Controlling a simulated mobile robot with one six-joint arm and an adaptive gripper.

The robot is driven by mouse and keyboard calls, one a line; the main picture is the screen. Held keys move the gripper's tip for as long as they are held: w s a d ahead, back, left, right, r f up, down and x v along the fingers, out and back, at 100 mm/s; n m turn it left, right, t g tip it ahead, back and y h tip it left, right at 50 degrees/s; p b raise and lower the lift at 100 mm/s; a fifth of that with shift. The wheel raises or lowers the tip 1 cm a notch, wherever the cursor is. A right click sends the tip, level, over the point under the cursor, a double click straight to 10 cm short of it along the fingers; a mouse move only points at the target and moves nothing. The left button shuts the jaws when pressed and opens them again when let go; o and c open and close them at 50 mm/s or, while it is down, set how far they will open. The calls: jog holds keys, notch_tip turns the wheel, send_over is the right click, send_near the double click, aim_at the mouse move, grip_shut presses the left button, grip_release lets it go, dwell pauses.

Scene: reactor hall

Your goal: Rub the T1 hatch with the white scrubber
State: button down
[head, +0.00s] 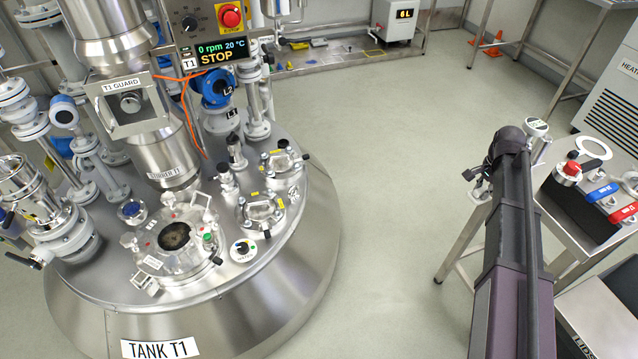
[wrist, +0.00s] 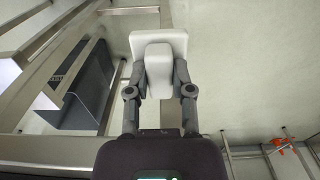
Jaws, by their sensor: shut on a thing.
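My gripper (wrist: 159,82) is shut on the white scrubber (wrist: 158,45) in the wrist view. The scrubber is a pale block with a wider pad at its far end, held between the two grey fingers above the floor. In the head view my arm hides most of the gripper and the scrubber, at the right. The T1 hatch (head: 176,240) is the round cover with a dark centre on the front of the domed steel Tank T1 (head: 290,275), at the left. The gripper is well to the right of the hatch, apart from it.
Fittings, clamps and smaller ports (head: 262,210) crowd the tank top around the hatch. The T1 guard (head: 125,103) and the panel reading STOP (head: 215,55) stand behind it. A steel stand with valves (head: 600,192) is at the right. Open floor (head: 400,200) lies between.

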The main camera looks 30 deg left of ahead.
aim_at(475, 204)
notch_tip(475, 204, down, 7)
jog(key=b, duration=0.5)
jog(key=shift+r, duration=0.2)
